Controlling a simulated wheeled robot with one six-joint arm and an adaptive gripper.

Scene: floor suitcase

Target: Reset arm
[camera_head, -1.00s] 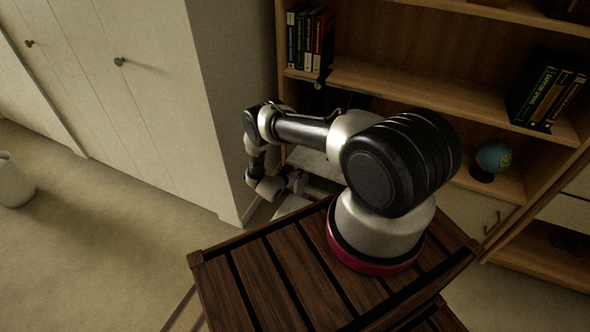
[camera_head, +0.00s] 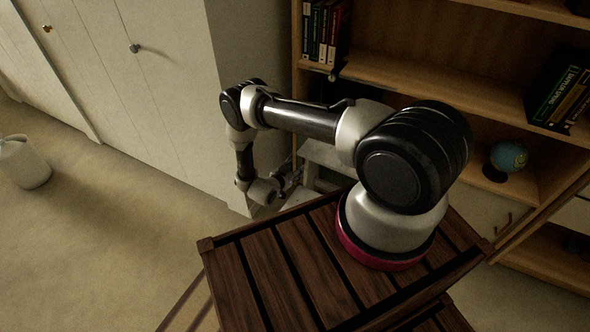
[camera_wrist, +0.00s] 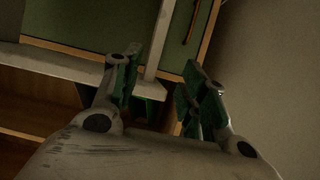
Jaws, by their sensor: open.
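My arm reaches left across the head view, then bends down at the elbow. My gripper (camera_head: 288,182) is at its lower end, small and partly hidden, in front of a white stand or stool. In the wrist view my gripper (camera_wrist: 160,88) shows with its two green-padded fingers apart. Nothing is held between them. Beyond the fingers are a pale bar and green panels (camera_wrist: 85,25) with wood-coloured edges. Whether the fingers touch anything cannot be told.
A wooden bookcase (camera_head: 430,80) with books and a globe (camera_head: 508,156) stands behind the arm. A white wardrobe (camera_head: 150,90) is close to the left of the gripper. A white bin (camera_head: 24,164) stands on the floor at far left. The floor between is clear.

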